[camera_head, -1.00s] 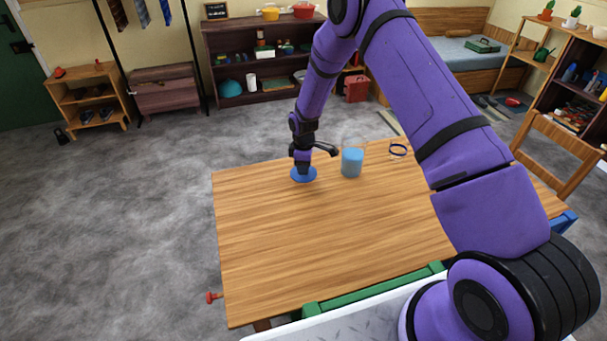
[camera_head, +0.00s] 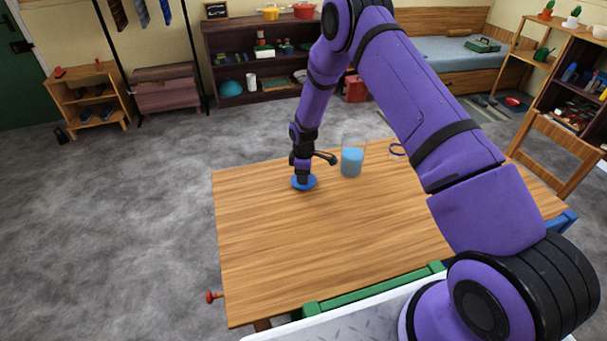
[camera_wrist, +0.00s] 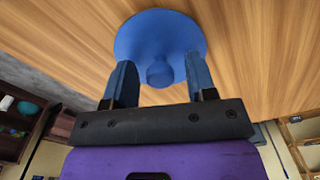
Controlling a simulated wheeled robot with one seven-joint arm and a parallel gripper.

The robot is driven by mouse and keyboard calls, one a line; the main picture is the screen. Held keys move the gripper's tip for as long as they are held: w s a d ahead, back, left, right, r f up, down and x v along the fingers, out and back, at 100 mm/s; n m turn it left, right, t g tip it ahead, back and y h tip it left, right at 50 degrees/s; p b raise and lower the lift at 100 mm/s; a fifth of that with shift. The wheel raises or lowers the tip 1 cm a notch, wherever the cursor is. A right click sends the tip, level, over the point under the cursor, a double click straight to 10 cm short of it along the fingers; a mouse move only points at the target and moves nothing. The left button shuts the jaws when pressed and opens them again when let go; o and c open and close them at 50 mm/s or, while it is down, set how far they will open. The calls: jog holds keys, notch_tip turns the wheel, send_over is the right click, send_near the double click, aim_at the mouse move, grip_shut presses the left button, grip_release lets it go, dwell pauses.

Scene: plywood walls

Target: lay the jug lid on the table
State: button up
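The jug lid (camera_head: 304,183) is a blue round disc with a small knob. It appears to lie flat on the wooden table (camera_head: 290,235), near the far left part of the top. In the wrist view the lid (camera_wrist: 150,30) shows with its knob between my two blue fingers. My gripper (camera_wrist: 160,60) is open, with a gap on each side of the knob. In the head view my gripper (camera_head: 303,176) is right over the lid and hides part of it. The clear jug (camera_head: 351,162) with blue contents stands upright just right of the lid.
A wooden chair (camera_head: 560,150) stands at the right and a green chair (camera_head: 375,290) at the near edge. The table's middle and near left are clear.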

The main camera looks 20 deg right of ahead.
jog(key=shift+r, duration=0.15)
jog(key=s+d+r+m+t, duration=0.1)
jog(key=s+r, duration=0.1)
jog(key=r, duration=1.2)
jog(key=s+d+r+m, duration=0.1)
jog(key=s+r+m, duration=0.1)
jog(key=r, duration=1.3)
jog(key=s+d+r+m+t, duration=0.1)
jog(key=s+d+r+m, duration=0.15)
jog(key=s+r, duration=0.9)
jog(key=s+d+r+m+t, duration=0.1)
jog(key=s+r+m, duration=0.3)
jog(key=s, duration=0.9)
jog(key=s+d+r+m+t, duration=0.1)
jog(key=s+r+m, duration=0.3)
jog(key=s, duration=1)
notch_tip(320, 180, up, 3)
jog(key=shift+s+d+r+t, duration=0.15)
jog(key=shift+s+d+t, duration=0.15)
jog(key=shift+t, duration=0.3)
